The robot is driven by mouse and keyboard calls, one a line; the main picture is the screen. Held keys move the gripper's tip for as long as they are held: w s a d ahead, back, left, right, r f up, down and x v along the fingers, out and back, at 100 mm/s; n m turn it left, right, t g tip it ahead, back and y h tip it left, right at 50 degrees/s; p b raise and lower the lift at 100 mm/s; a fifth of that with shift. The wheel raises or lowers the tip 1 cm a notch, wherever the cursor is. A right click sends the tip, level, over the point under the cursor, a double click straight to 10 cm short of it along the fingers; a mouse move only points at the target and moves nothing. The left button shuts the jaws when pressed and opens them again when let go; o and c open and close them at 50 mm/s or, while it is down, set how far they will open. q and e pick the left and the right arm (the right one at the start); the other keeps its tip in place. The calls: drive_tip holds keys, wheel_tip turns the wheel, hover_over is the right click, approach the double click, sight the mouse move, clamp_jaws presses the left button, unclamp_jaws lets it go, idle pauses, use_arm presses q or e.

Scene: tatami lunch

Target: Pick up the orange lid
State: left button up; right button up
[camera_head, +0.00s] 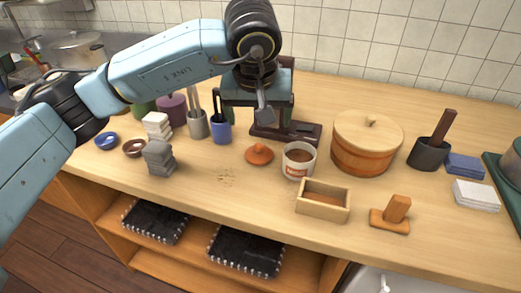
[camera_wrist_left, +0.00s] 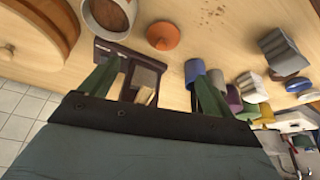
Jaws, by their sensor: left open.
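The orange lid (camera_head: 260,154) lies flat on the wooden counter, knob up, just left of a white tub (camera_head: 299,165) with brown contents. It also shows near the top of the left wrist view (camera_wrist_left: 163,36). My left gripper (camera_head: 257,114) is open and empty, behind the lid in the head view and apart from it. In the left wrist view its two green fingers (camera_wrist_left: 155,75) are spread wide, with the dark wooden stand (camera_wrist_left: 112,54) visible beyond and between them. My right gripper is in neither view.
The dark stand (camera_head: 305,134) is behind the lid. A blue cup (camera_head: 221,128) and grey utensil cup (camera_head: 197,126) stand left. A lidded wooden tub (camera_head: 365,150) and small wooden box (camera_head: 322,203) are right.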

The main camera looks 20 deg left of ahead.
use_arm(q)
drive_tip(key=b, duration=0.1)
hover_over(259, 144)
drive_tip(key=s, duration=0.2)
drive_tip(key=f, duration=0.6)
drive_tip(key=shift+s+d+f, duration=0.2)
drive_tip(key=shift+f, duration=0.1)
drive_tip(key=shift+b+x, duration=0.35)
drive_tip(key=shift+x, duration=0.5)
drive_tip(key=b+x, duration=0.1)
drive_tip(key=x, duration=0.3)
drive_tip(key=shift+w+f, duration=0.1)
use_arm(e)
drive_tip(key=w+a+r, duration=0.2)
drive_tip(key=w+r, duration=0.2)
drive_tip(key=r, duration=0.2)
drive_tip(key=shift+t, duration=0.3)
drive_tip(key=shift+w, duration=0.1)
use_arm(q)
drive_tip(key=c, duration=1)
drive_tip(key=shift+c, duration=0.2)
